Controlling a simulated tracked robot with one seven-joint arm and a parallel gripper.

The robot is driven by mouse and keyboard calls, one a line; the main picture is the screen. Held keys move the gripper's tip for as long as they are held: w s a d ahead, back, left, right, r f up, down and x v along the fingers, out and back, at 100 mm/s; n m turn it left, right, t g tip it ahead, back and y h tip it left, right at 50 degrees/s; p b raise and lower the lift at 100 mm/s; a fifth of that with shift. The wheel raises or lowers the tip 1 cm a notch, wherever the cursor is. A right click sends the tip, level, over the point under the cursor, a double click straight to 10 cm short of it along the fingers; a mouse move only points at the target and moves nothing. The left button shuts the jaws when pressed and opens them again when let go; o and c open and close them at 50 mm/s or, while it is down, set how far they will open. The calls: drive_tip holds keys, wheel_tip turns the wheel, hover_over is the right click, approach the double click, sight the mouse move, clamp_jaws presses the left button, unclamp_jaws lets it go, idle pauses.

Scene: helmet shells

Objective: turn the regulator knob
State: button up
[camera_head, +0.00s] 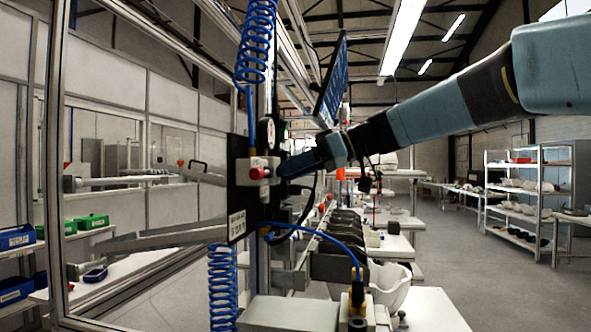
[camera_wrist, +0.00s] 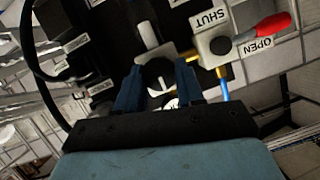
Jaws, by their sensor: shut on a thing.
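The regulator knob (camera_wrist: 157,75) is a round dark knob with a pale mark and pale rim, on the black panel in the wrist view. My gripper (camera_wrist: 159,72) has its two blue fingers on either side of the knob, shut on it. In the head view my gripper (camera_head: 287,167) reaches in from the right to the panel (camera_head: 237,195), seen nearly edge-on. The knob is hidden there behind my gripper and the panel's fittings.
A valve with a red lever (camera_wrist: 268,28) and SHUT and OPEN labels sits just right of the knob in the wrist view. Blue coiled hoses (camera_head: 222,285) hang near the panel. A screen (camera_head: 331,85) hangs above my arm. White shelves (camera_head: 520,190) stand far right beyond open floor.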

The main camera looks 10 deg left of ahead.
drive_tip(key=shift+w, duration=0.1)
drive_tip(key=shift+w+f+m+g+y, duration=0.15)
drive_tip(key=shift+m+g+y, duration=0.15)
drive_tip(key=shift+m+g, duration=1.2)
drive_tip(key=shift+m, duration=0.5)
drive_tip(key=o, duration=1)
drive_tip(key=shift+o, duration=0.2)
drive_tip(key=v, duration=1.4)
drive_tip(key=shift+f, duration=0.1)
